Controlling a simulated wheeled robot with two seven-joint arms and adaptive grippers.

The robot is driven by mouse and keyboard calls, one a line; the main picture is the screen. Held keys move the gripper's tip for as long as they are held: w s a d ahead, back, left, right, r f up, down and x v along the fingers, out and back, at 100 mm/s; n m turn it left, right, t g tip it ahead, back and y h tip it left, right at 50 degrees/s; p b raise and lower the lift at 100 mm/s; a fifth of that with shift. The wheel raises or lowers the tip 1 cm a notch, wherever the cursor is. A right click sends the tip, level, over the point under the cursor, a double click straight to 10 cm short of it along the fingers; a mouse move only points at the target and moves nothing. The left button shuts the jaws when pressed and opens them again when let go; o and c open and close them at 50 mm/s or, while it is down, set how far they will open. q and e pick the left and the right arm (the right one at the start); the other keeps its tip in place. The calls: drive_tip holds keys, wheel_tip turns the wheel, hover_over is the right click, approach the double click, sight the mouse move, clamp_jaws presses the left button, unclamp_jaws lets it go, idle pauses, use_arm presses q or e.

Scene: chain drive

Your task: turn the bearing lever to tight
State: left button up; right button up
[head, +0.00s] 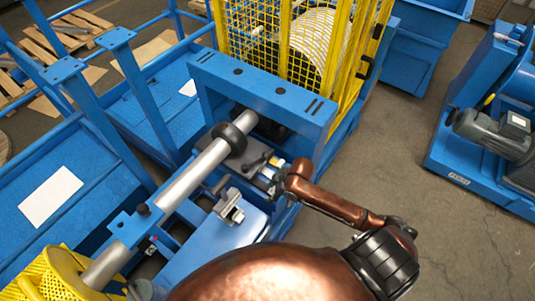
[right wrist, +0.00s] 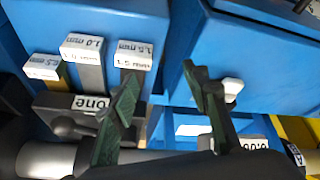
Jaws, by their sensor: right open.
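A dark grey lever with a rounded end (head: 256,161) lies on a dark plate beside the silver shaft (head: 205,165) in the head view; I take it for the bearing lever. In the right wrist view a dark lever-like part (right wrist: 68,127) lies on a grey block (right wrist: 50,107), left of my fingers; its setting is not readable. My right gripper (right wrist: 160,78) is open, with two dark green fingers apart and nothing visible between them. In the head view the right gripper (head: 273,178) is small and partly hidden beside the plate. My left gripper is not in view.
Tags marked 1.0 mm (right wrist: 83,42) and 1.5 mm (right wrist: 134,54) stand close to the left finger. A black collar (head: 231,138) sits on the shaft. A yellow mesh guard (head: 256,45) rises behind the blue frame (head: 262,96).

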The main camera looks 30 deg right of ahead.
drive_tip(key=w+d+r+n, duration=0.2)
drive_tip(key=w+d+r, duration=0.15)
drive_tip(key=w, duration=0.25)
approach(268, 154)
wheel_tip(268, 154, down, 2)
drive_tip(key=x, duration=0.5)
drive_tip(key=b+x, duration=0.1)
drive_tip(key=x, duration=0.2)
drive_tip(key=shift+w+a+r, duration=0.2)
drive_tip(key=shift+w+a, duration=0.15)
drive_tip(key=shift+c, duration=0.4)
clamp_jaws()
